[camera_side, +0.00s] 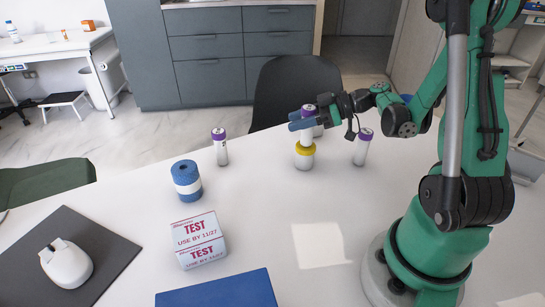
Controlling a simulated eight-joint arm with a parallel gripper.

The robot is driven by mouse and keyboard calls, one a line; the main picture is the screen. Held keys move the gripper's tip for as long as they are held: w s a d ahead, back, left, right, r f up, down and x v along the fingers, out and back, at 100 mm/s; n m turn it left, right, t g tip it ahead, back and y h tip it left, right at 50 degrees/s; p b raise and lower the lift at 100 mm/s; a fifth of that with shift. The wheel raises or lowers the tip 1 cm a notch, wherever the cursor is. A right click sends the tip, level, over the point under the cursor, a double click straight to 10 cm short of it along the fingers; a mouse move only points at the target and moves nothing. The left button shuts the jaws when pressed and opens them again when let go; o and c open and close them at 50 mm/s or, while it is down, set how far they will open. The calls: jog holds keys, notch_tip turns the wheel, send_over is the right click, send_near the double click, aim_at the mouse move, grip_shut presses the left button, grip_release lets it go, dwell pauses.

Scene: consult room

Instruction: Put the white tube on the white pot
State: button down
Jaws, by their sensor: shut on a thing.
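My gripper (304,120) is shut on a white tube (306,137) with a purple cap. It holds the tube upright. The white pot (303,163) with a yellow lid stands on the table directly below the tube. The tube's lower end meets the yellow lid in the picture; I cannot tell whether it rests on it or hangs just above. The blue fingers hide part of the tube's upper body.
Two other purple-capped tubes stand on the white table (255,205), one left (221,152) and one right (361,153). A blue-and-white roll (186,180), TEST boxes (198,240), a blue box (225,292) and a mouse (66,265) on a dark mat lie nearer. A dark chair stands behind.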

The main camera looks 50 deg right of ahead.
jog(key=shift+c, duration=2.3)
grip_release()
jog(key=shift+f, duration=0.1)
jog(key=v, duration=0.7)
jog(key=shift+s+r, duration=0.2)
jog(key=shift+d, duration=0.15)
